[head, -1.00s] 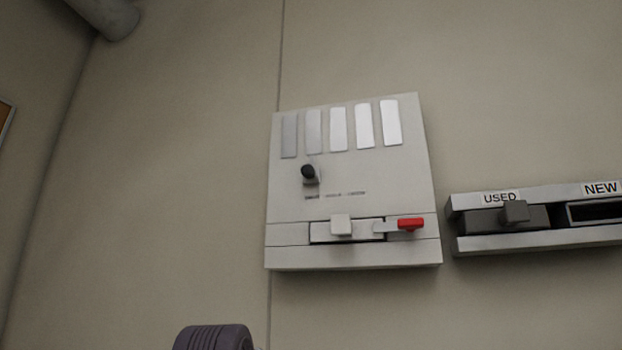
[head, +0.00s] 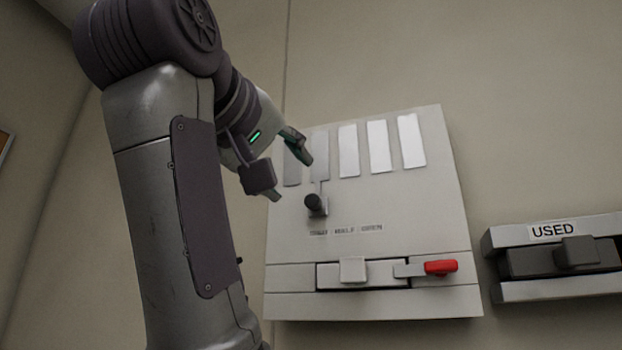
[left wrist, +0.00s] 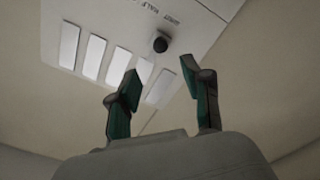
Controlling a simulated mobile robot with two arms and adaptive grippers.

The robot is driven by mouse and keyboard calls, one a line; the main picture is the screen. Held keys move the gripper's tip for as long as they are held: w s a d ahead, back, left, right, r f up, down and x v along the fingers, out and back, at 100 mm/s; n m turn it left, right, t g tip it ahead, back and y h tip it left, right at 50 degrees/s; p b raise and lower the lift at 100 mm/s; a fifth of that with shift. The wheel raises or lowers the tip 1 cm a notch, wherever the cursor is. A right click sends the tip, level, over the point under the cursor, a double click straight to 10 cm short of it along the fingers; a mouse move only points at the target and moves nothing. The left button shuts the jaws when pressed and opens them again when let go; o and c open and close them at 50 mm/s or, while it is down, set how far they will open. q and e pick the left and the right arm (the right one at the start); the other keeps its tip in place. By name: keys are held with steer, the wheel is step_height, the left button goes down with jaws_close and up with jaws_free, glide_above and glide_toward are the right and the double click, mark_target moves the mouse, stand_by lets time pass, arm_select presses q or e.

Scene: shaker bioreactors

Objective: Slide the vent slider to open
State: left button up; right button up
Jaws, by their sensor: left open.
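The vent panel (head: 400,215) is a pale box on the wall with a row of upright slats (head: 377,146) near its top. The vent slider's black knob (head: 315,204) sits at the left end of the small lettering "SHUT / HALF / OPEN". My left gripper (head: 288,172) is open and empty, just above and left of the knob in the head view. In the left wrist view the knob (left wrist: 160,44) lies beyond the two fingertips (left wrist: 160,75), roughly between them and apart from both. My right gripper is not in view.
Below the lettering, the panel has a white block (head: 352,270) in a slot and a red handle (head: 441,267). A holder labelled "USED" (head: 553,231) is on the wall to the right.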

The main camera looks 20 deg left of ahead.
mark_target(310, 199)
arm_select(q)
steer(key=w+p, duration=0.6)
steer(key=shift+w+d+p, duration=0.1)
steer(key=shift+w+p, duration=0.05)
steer(key=shift+p, duration=0.2)
steer(key=w+p, duration=0.1)
steer(key=w, duration=0.3)
steer(key=shift+w+d+f, duration=0.1)
steer(key=shift+f, duration=0.05)
steer(key=shift+w, duration=0.25)
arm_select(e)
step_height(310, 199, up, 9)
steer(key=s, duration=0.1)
arm_select(q)
steer(key=shift+s, duration=0.15)
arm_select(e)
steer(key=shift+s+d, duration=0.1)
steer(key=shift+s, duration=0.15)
arm_select(q)
steer(key=shift+c, duration=1)
jaws_close()
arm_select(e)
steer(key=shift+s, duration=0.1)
